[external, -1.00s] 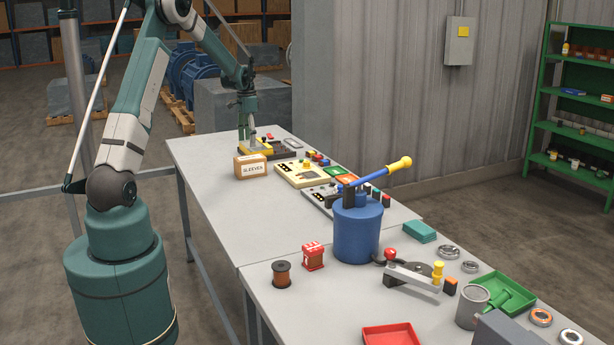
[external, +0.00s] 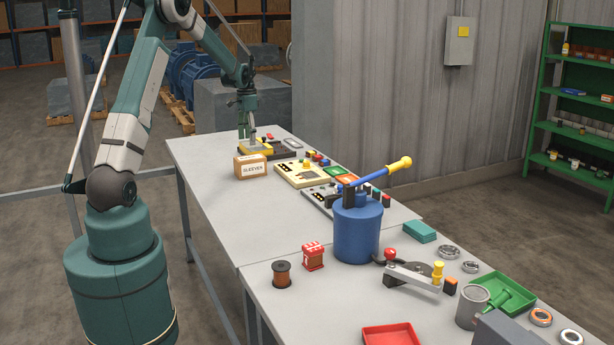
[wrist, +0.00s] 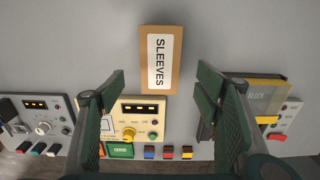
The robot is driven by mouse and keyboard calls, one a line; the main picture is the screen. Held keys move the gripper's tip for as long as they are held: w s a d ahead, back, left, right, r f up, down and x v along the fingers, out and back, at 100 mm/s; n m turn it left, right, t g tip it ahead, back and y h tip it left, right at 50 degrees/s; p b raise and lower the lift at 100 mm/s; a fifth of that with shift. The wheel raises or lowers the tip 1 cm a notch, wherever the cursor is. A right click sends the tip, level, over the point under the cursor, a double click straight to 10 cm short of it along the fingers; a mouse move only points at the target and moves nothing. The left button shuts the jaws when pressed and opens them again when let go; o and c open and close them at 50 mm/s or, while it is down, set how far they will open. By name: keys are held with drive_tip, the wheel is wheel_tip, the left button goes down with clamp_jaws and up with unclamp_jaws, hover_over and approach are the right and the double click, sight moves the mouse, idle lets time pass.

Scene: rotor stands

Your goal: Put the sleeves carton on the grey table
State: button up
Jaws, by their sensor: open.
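The sleeves carton (external: 251,167) is a small tan box with a white label reading SLEEVES. It stands on the grey table (external: 205,175), near its far end. In the wrist view the carton (wrist: 160,60) lies ahead of my gripper, centred between the fingers and beyond their tips. My gripper (wrist: 157,95) is open and empty. In the external view my gripper (external: 246,138) hangs over the far end of the table, behind the carton. I cannot tell its exact height above the table.
A cream control panel (wrist: 135,120) lies below the carton in the wrist view. A yellow and dark block (wrist: 262,95) lies right, and a grey meter panel (wrist: 42,122) left. A blue pot with a lever (external: 358,230) stands nearer. The table's left side is clear.

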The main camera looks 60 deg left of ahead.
drive_tip(key=d+r+t, duration=0.1)
drive_tip(key=d+r, duration=0.5)
drive_tip(key=d, duration=0.6)
drive_tip(key=d+r+t+y, duration=0.1)
drive_tip(key=d+r, duration=0.6)
drive_tip(key=d, duration=0.6)
drive_tip(key=d+r+t, duration=0.1)
drive_tip(key=d+r, duration=0.5)
drive_tip(key=d, duration=0.6)
drive_tip(key=s+d+t, duration=0.1)
drive_tip(key=s+d, duration=0.6)
drive_tip(key=d, duration=0.3)
drive_tip(key=s+d+f+t, duration=0.1)
drive_tip(key=s+d, duration=0.5)
drive_tip(key=d, duration=0.4)
drive_tip(key=s+d+t+h, duration=0.1)
drive_tip(key=s+d+t, duration=0.1)
drive_tip(key=s+d, duration=0.5)
drive_tip(key=d, duration=0.3)
drive_tip(key=shift+s+f, duration=0.15)
drive_tip(key=shift+s, duration=0.2)
